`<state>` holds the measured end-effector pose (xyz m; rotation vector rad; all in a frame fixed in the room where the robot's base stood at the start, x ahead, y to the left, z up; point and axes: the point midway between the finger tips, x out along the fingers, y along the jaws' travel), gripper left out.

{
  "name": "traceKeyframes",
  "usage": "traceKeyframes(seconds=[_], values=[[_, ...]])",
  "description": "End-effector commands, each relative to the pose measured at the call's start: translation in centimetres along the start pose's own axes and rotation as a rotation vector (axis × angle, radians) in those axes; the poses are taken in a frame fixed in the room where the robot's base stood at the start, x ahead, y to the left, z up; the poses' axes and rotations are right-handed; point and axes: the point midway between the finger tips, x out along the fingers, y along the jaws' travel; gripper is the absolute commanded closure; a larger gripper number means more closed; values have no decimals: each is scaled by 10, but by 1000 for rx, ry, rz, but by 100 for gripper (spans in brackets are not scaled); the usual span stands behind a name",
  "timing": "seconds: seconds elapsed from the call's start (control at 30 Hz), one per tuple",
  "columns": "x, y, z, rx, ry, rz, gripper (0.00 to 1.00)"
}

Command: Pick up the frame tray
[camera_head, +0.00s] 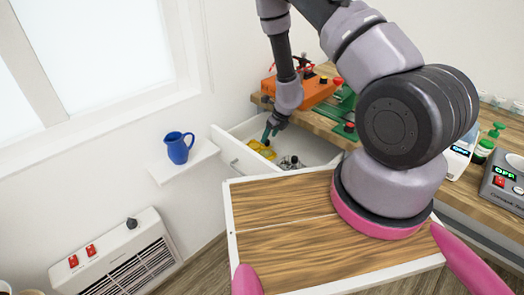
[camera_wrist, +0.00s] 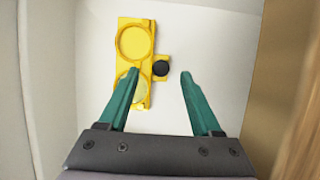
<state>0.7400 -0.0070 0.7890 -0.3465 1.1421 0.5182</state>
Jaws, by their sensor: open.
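The frame tray is a yellow flat piece (camera_wrist: 134,42) with round openings and a side tab, lying in a white drawer. In the wrist view it lies ahead and to the left, its near end behind the left finger. It also shows in the head view as a small yellow shape (camera_head: 262,149) in the open drawer (camera_head: 225,148). My gripper (camera_wrist: 160,76) has two green fingers, spread apart with nothing held between them. A black round knob (camera_wrist: 160,69) lies at the tray's side tab, between the fingertips. In the head view my gripper (camera_head: 270,131) is over the drawer, close to the tray.
Small metallic items (camera_head: 290,162) lie in the drawer to the right of the tray. The drawer walls stand close around my gripper. A blue jug (camera_head: 178,147) stands on a white wall shelf (camera_head: 190,163). An orange device (camera_head: 308,92) sits on the bench behind.

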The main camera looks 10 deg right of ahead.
Motion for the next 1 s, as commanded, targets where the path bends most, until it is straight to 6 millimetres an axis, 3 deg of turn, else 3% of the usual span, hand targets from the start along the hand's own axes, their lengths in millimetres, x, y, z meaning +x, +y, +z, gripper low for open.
traceKeyframes(seconds=[0.2, 0.47, 0.5, 0.6, 0.67, 1.0], values=[[29, -2, 0, 0, 0, 1, 34], [32, -2, 0, 0, 0, 1, 34], [32, -2, 0, 0, 0, 1, 42], [32, -2, 0, 0, 0, 0, 80], [32, -2, 0, 0, 0, 0, 100], [30, -2, 1, 0, -1, 0, 100]])
